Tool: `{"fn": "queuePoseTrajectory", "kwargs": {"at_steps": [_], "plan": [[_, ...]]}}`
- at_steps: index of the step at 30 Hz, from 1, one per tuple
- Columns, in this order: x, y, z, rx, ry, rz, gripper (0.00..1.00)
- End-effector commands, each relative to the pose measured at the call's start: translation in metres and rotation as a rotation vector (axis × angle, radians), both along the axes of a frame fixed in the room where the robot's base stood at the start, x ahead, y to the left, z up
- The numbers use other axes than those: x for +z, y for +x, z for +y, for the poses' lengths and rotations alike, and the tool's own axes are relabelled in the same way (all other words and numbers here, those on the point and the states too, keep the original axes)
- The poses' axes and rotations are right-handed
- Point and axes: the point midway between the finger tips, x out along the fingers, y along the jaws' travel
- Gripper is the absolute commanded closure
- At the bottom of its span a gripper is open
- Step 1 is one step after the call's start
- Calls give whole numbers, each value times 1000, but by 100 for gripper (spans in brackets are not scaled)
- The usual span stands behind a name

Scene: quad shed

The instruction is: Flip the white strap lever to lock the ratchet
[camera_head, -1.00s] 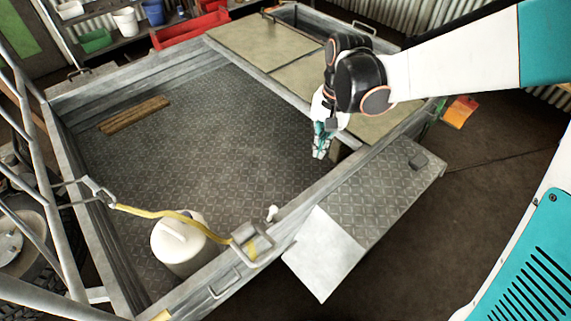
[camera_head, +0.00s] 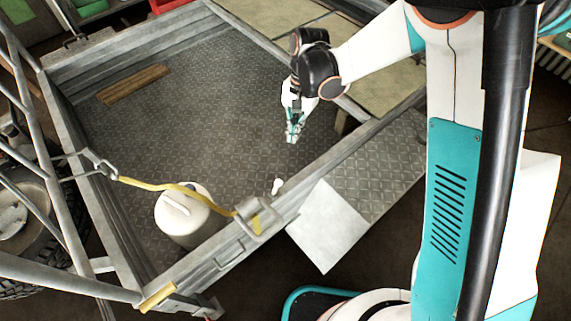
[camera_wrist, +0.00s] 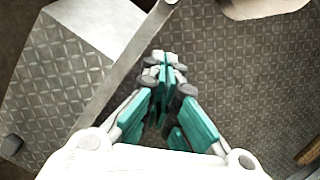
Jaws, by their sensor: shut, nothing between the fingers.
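The white strap lever (camera_head: 277,186) is a small white knob beside the grey metal ratchet (camera_head: 254,216) on the trailer's near side wall. A yellow strap (camera_head: 165,186) runs from the ratchet over a cream container (camera_head: 183,214) to the far-left wall. My gripper (camera_head: 293,134) is shut and empty, pointing down above the trailer bed, up and slightly right of the lever in the head view and apart from it. In the wrist view my gripper (camera_wrist: 164,75) shows its teal fingers together. A small pale piece at the top edge there may be the lever; I cannot tell.
The trailer side wall (camera_head: 325,158) rises between the patterned bed (camera_head: 200,110) and an outer ledge with a white panel (camera_head: 327,225). Wooden planks (camera_head: 133,85) lie at the bed's far left. The bed between gripper and planks is clear.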

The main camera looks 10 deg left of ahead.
Motion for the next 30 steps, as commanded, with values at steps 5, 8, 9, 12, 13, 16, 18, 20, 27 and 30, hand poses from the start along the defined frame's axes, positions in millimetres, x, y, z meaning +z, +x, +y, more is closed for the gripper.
{"fn": "queuePoseTrajectory", "kwargs": {"at_steps": [5, 8, 9, 12, 13, 16, 18, 20, 27, 30], "plan": [[-10, -2, 1, 0, 0, 0, 100], [-25, -5, 1, 0, 0, 0, 100], [-32, -7, 2, 0, 0, 0, 100], [-52, -12, 3, 0, 0, 0, 100], [-58, -13, 4, 0, 0, -1, 100], [-77, -18, 5, 0, 0, 0, 100], [-90, -21, 6, 0, 0, 0, 100], [-101, -24, 7, 1, 0, 0, 100], [-98, -55, 15, 2, 0, 0, 100], [-97, -60, 17, 0, 0, -1, 100]]}}
